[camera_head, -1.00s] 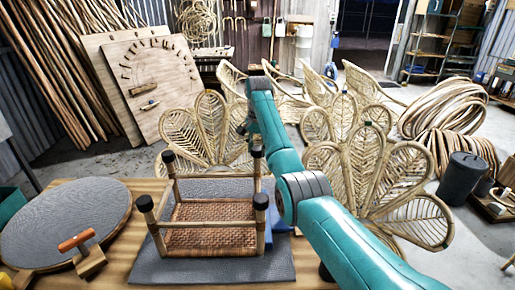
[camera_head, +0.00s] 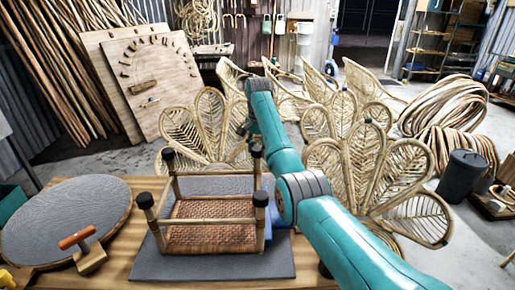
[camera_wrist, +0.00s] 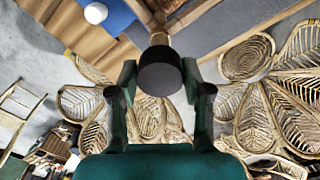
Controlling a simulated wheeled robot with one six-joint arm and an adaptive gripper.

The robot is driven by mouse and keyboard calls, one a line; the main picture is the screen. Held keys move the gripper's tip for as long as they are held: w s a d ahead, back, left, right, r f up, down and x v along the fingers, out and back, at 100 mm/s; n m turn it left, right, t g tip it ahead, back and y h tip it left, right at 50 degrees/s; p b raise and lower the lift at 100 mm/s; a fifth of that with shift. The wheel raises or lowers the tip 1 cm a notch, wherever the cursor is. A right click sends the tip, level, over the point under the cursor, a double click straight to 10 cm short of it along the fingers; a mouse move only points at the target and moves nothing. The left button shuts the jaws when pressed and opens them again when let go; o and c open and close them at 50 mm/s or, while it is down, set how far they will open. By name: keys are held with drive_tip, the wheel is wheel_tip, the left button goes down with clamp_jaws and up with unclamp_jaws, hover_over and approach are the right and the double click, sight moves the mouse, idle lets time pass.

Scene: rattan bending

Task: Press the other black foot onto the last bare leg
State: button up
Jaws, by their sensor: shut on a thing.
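The stool frame (camera_head: 211,208) lies upside down on a grey mat, woven seat low and legs up. In the head view black feet show on the near left leg (camera_head: 145,201), far left leg (camera_head: 168,154), near right leg (camera_head: 261,199) and far right leg (camera_head: 257,151). In the wrist view my gripper (camera_wrist: 159,78) has its fingers on both sides of a black foot (camera_wrist: 160,76). This foot is in line with a rattan leg (camera_wrist: 159,39); how deep it sits is hidden. The gripper appears to be at the far right leg; my arm largely hides it in the head view.
A round grey-topped board (camera_head: 65,215) and a wooden tool with an orange handle (camera_head: 78,238) lie left of the stool. A blue surface with a white round thing (camera_wrist: 96,13) shows in the wrist view. Rattan chair backs (camera_head: 375,180) stand behind the bench.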

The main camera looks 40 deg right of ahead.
drive_tip(key=shift+f, duration=0.2)
drive_tip(key=o, duration=1)
